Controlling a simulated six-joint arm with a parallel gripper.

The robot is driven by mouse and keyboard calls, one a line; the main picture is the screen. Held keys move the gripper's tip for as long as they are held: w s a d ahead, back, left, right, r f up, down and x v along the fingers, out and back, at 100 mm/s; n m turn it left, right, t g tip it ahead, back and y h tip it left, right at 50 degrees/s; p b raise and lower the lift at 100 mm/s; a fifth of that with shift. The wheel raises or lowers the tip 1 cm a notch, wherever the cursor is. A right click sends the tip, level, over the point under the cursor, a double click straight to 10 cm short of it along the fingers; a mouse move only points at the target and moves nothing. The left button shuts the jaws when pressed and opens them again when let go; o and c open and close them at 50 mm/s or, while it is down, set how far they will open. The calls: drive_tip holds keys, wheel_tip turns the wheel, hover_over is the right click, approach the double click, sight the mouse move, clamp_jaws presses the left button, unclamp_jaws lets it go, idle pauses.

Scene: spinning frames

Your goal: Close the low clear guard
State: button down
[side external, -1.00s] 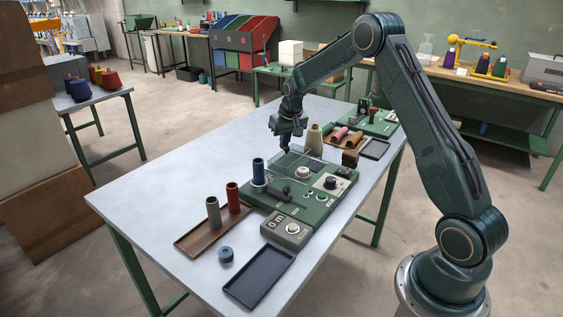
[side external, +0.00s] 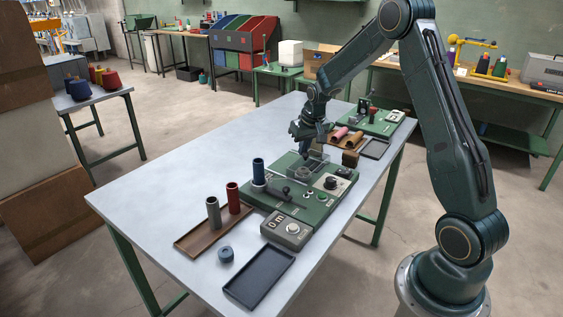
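The green machine base (side external: 318,212) lies on the grey table, with dials and buttons on its top. The low clear guard (side external: 318,158) appears as a faint see-through panel with thin edges at the far end of this base; its exact angle is hard to make out. A round metal part (side external: 303,173) shows beside it. My gripper (side external: 306,152) points down at the guard's far left side, close above it or touching; I cannot tell which. Its fingers are too small and dark to show whether they are open or shut.
A blue spool (side external: 258,172) stands on the base's left side. A brown tray (side external: 208,232) holds a grey and a red spool. A dark empty tray (side external: 260,278) lies in front. The table's left half is clear.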

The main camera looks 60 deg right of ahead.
sight(302, 157)
drive_tip(key=shift+s+f, duration=0.15)
drive_tip(key=shift+f, duration=0.15)
drive_tip(key=shift+w+d+f, duration=0.15)
drive_tip(key=shift+w+d, duration=0.25)
drive_tip(key=shift+w, duration=0.45)
drive_tip(key=shift+w+d+f, duration=0.1)
drive_tip(key=shift+w+d, duration=0.3)
drive_tip(key=shift+w, duration=0.45)
drive_tip(key=shift+w+r, duration=0.1)
drive_tip(key=shift+w, duration=0.1)
drive_tip(key=v, duration=1)
